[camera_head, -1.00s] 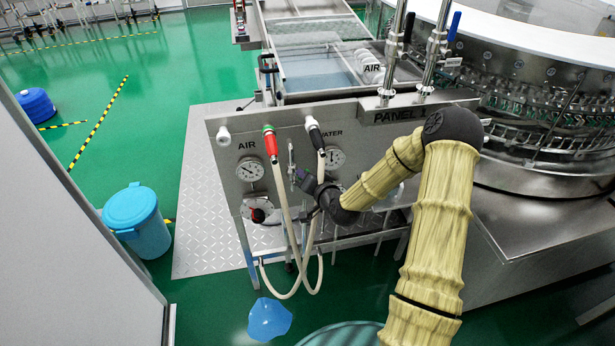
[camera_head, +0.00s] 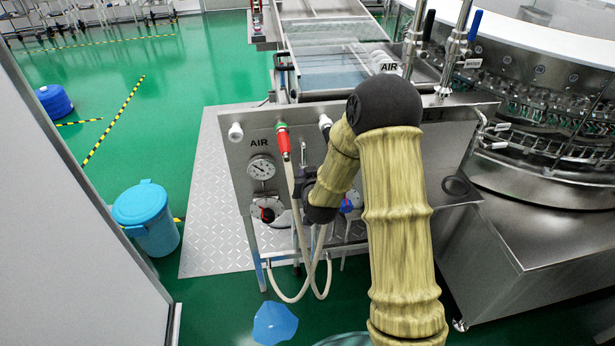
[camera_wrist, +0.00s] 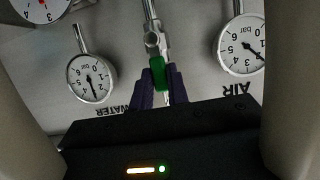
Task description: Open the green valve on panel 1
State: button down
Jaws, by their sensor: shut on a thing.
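The green valve handle (camera_wrist: 158,74) shows in the wrist view at the lower end of a metal valve fitting (camera_wrist: 153,40). My gripper (camera_wrist: 160,88) has its dark purple fingers on both sides of the handle and is shut on it. In the head view my gripper (camera_head: 299,186) is at the steel panel (camera_head: 240,180), below the metal fitting (camera_head: 303,152). My arm hides the green handle and part of the panel there.
An AIR gauge (camera_head: 262,168) and a red hose connector (camera_head: 284,146) are left of my gripper. Pale hoses (camera_head: 298,240) hang below. A blue bin (camera_head: 146,215) stands on the floor at left. A large rotary machine (camera_head: 550,130) fills the right.

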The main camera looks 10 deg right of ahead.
dwell(0.4)
jog(key=c, duration=1.4)
grip_release()
jog(key=shift+o, duration=0.2)
jog(key=shift+r, duration=0.1)
